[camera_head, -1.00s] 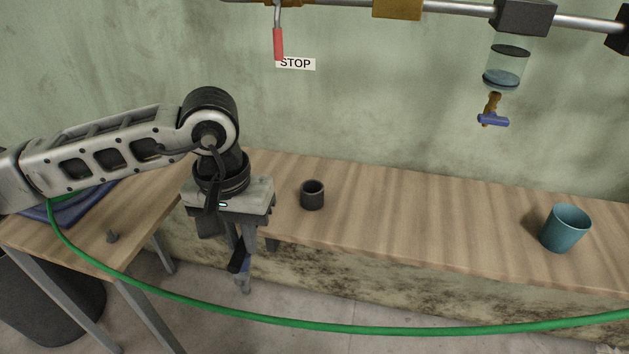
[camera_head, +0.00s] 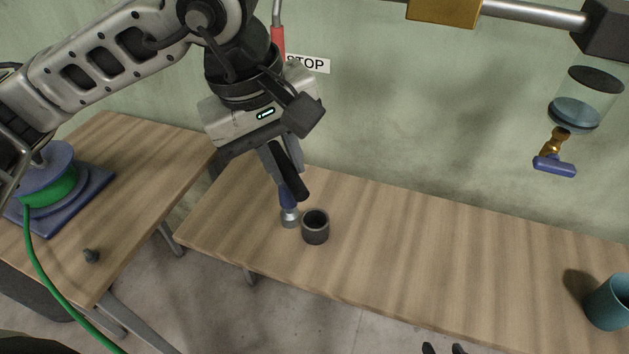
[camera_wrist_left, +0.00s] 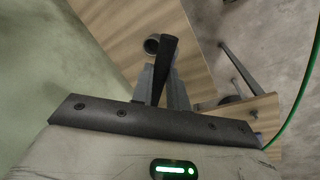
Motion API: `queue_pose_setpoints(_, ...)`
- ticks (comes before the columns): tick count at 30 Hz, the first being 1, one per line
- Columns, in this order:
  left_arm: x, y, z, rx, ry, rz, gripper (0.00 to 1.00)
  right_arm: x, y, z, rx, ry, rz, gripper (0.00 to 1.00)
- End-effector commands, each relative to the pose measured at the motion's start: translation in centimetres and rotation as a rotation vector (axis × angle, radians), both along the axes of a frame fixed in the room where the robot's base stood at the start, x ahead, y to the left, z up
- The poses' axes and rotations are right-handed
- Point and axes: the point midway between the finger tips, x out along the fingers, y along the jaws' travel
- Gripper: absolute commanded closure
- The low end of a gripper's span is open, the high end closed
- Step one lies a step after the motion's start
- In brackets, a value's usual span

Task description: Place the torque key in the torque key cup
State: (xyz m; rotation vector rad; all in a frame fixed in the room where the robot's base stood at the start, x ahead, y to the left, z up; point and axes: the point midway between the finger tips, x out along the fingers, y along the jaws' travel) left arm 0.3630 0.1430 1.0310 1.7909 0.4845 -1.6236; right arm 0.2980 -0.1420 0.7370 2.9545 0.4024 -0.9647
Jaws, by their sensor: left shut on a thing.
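The torque key has a black handle (camera_head: 289,172) and a blue and silver lower end (camera_head: 290,216). My left gripper (camera_head: 280,172) is shut on it and holds it tilted, low end down. The small dark grey cup (camera_head: 315,229) stands upright on the bench. The key's silver end is just left of the cup in the head view; I cannot tell whether they touch. In the left wrist view the black handle (camera_wrist_left: 163,69) sits between the fingers and partly covers the cup (camera_wrist_left: 152,45). Two dark tips at the head view's bottom edge may be my right gripper (camera_head: 443,349).
The wooden bench (camera_head: 420,265) is clear between the dark cup and a teal cup (camera_head: 608,303) at the right. A side table (camera_head: 150,165) holds a green hose reel (camera_head: 47,180) and a small dark knob (camera_head: 91,256). A dispenser with a tap (camera_head: 556,160) hangs above.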

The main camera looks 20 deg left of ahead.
Motion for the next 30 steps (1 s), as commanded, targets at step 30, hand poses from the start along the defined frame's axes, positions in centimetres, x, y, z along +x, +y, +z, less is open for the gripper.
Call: queue_pose_setpoints(30,5.3,-1.6,-10.1,0.010,0.018,0.005,0.71,0.3,-0.2,0.4,-0.026,-0.002,0.010,0.62)
